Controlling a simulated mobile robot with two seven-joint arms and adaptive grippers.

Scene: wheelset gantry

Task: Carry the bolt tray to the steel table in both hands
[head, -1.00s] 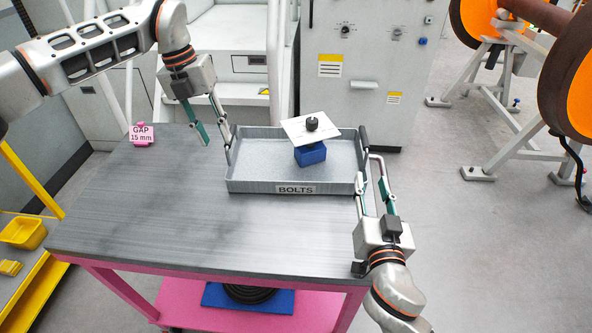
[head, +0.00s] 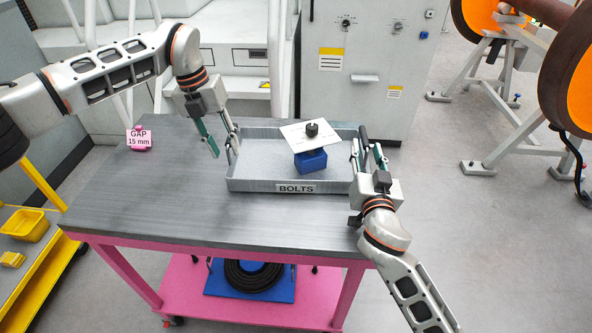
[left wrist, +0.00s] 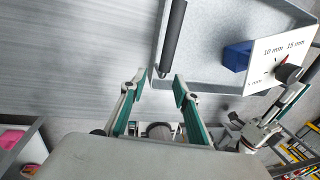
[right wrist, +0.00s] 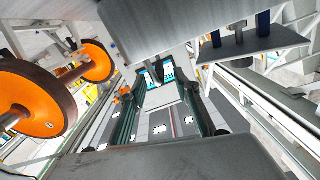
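The grey bolt tray (head: 262,184), labelled BOLTS, rests level on a dark grey tabletop (head: 165,195) with a pink frame. In it are a blue block (head: 311,162) and a tilted white plate (head: 297,134) with a black knob. The tray's right handle (head: 363,133) is a dark bar; the other handle (left wrist: 173,38) shows in the left wrist view. My left gripper (head: 224,155) is open at the tray's left side, its fingertips just short of that handle. My right gripper (head: 366,147) is open at the right handle, its fingers apart on either side. I cannot tell whether they touch.
A pink GAP 15 mm sign (head: 139,138) stands at the tabletop's back left. A coiled black hose on a blue mat (head: 226,281) lies on the lower shelf. A yellow bin (head: 25,226) is at left, a cabinet (head: 365,45) behind. Orange wheels on stands (head: 483,130) are right; floor between is clear.

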